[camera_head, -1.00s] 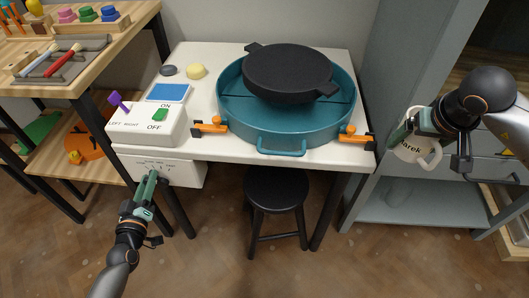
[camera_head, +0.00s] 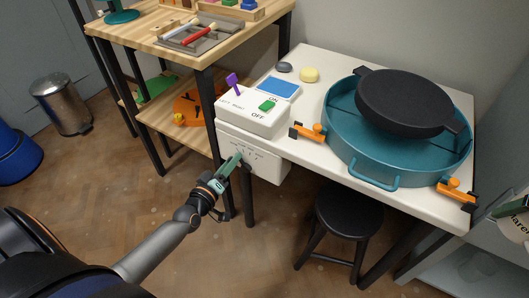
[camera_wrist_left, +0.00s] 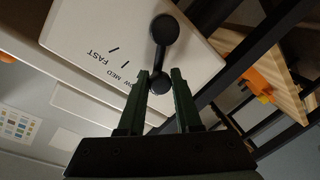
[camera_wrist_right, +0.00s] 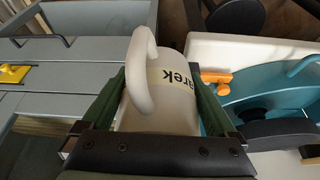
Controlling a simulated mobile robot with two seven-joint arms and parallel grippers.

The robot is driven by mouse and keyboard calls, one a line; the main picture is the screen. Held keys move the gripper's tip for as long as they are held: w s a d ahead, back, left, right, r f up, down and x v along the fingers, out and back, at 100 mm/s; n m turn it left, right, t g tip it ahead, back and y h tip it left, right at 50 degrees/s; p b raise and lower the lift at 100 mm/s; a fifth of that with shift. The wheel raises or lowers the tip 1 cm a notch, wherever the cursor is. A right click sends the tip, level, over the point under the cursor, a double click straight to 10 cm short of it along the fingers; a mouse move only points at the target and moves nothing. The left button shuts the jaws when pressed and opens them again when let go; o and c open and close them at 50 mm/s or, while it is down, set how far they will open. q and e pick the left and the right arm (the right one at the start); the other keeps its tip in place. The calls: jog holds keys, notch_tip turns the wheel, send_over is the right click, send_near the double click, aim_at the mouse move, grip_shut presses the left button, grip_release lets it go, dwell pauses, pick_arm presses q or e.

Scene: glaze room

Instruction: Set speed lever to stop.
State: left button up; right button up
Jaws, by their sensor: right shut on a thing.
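The speed lever (camera_wrist_left: 159,55) is black, with a round hub and a round knob, on a white panel that also shows in the head view (camera_head: 262,165). FAST, MED and part of LOW are readable; the lever lies past these, and any label under the knob is hidden. My left gripper (camera_head: 236,158) is at the panel front. In the left wrist view its green fingers (camera_wrist_left: 160,78) stand apart on either side of the knob; I cannot tell if they touch it. My right gripper (camera_wrist_right: 158,85) is shut on a white mug (camera_wrist_right: 165,100) lettered "arek".
Above the panel is a white switch box (camera_head: 250,112) with a purple lever (camera_head: 233,83) and a green ON/OFF switch (camera_head: 267,105). A teal basin (camera_head: 375,160) with a black disc (camera_head: 403,102) sits on the white table. A black stool (camera_head: 348,217) stands below. A wooden shelf (camera_head: 187,110) stands left.

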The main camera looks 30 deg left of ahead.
pick_arm(q)
jog(key=o, duration=0.4)
jog(key=s+r+p, duration=0.1)
jog(key=s+p, duration=0.1)
jog(key=s, duration=1)
jog(key=shift+d, duration=0.15)
pick_arm(e)
notch_tip(320, 180, up, 2)
jog(key=shift+r, duration=0.2)
